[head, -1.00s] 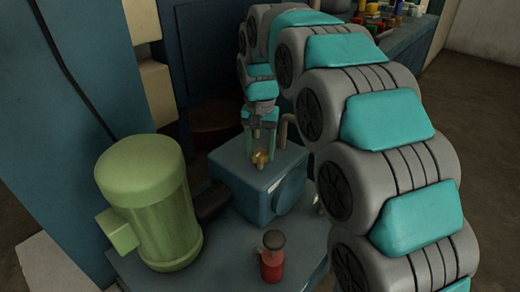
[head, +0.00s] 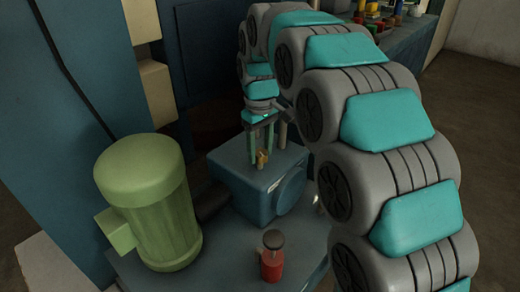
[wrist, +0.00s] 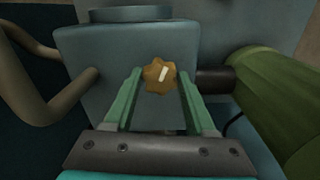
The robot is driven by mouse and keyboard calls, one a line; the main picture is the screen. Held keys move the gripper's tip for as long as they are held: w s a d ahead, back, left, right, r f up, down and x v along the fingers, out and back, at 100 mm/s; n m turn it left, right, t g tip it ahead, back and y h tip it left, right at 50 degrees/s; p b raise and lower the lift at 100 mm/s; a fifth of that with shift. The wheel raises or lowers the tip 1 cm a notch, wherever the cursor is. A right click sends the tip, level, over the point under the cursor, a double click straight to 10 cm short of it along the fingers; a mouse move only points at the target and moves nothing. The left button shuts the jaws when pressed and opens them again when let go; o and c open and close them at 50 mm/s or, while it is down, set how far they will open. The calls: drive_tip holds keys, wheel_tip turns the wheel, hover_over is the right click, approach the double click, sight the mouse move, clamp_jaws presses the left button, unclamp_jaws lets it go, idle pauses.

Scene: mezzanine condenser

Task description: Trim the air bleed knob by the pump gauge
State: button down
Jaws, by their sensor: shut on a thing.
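The air bleed knob (head: 262,158) is a small brass-coloured, lobed knob on top of the blue-grey pump block (head: 240,192). In the wrist view the knob (wrist: 159,76) shows a white pointer line, tilted slightly right of straight up. My gripper (head: 260,156) reaches down from above with green fingers. In the wrist view my gripper (wrist: 160,79) has one finger on each side of the knob and is shut on it. I cannot make out the pump gauge in either view.
A green motor (head: 148,205) stands left of the pump block. A small red container with a dark top (head: 271,262) stands in front on the grey base plate (head: 222,268). A bent pipe (wrist: 62,105) runs beside the block. Several coloured items lie on the far bench.

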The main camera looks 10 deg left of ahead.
sight(260, 152)
drive_tip(key=n, duration=0.4)
drive_tip(key=shift+r+n, duration=0.15)
drive_tip(key=shift+n, duration=0.15)
drive_tip(key=shift+w+n, duration=0.1)
drive_tip(key=shift+n, duration=1.5)
drive_tip(key=shift+c, duration=1.2)
unclamp_jaws()
drive_tip(key=shift+r, duration=3.85)
